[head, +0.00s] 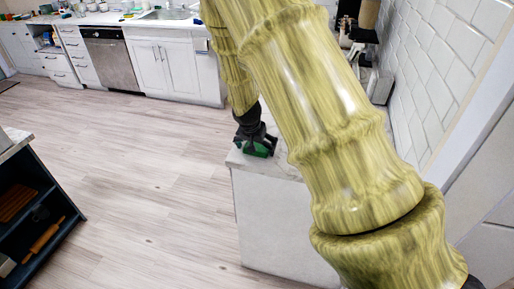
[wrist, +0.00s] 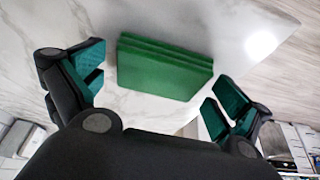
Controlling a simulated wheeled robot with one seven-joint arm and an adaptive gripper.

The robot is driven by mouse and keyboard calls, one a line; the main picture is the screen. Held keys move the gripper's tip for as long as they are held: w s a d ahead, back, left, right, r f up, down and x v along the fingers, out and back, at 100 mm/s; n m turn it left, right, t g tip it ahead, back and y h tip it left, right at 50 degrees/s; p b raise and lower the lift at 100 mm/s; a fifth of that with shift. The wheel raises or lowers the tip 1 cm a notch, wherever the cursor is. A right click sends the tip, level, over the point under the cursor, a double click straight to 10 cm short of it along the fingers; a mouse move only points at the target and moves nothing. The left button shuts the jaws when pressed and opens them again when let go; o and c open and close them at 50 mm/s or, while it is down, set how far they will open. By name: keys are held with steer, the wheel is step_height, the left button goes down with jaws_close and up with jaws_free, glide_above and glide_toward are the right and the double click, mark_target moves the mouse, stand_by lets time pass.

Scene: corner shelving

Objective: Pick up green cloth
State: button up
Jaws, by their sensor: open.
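The green cloth (wrist: 163,68) is a folded, flat stack lying on a white marble-patterned countertop (wrist: 235,40). In the wrist view it sits between the two fingers of my gripper (wrist: 160,92), near a counter edge. The fingers are open, one on each side of the cloth, with a gap on both sides. In the head view my gripper (head: 256,140) is over the near left corner of the counter. A bit of green shows there among the dark fingers, but I cannot tell cloth from finger pads. My arm hides much of the counter.
A dark open shelf (head: 38,215) with a rolling pin (head: 45,238) stands at the left. White cabinets (head: 165,68), a dishwasher (head: 110,55) and a sink (head: 168,14) line the back. A tiled wall (head: 435,65) is at the right. The wooden floor between is clear.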

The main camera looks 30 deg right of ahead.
steer(key=c, duration=0.9)
steer(key=shift+r, duration=0.15)
steer(key=shift+r+b, duration=0.7)
steer(key=shift+r, duration=0.55)
steer(key=s+a+b, duration=0.1)
steer(key=s+a, duration=0.2)
steer(key=a, duration=0.1)
steer(key=s+a+r+b, duration=0.1)
steer(key=s+a+b, duration=0.1)
steer(key=s+a, duration=0.1)
steer(key=s+a+r+b, duration=0.1)
steer(key=s+a, duration=0.3)
steer(key=s, duration=0.1)
steer(key=shift+a+r, duration=0.15)
steer(key=shift+a, duration=0.2)
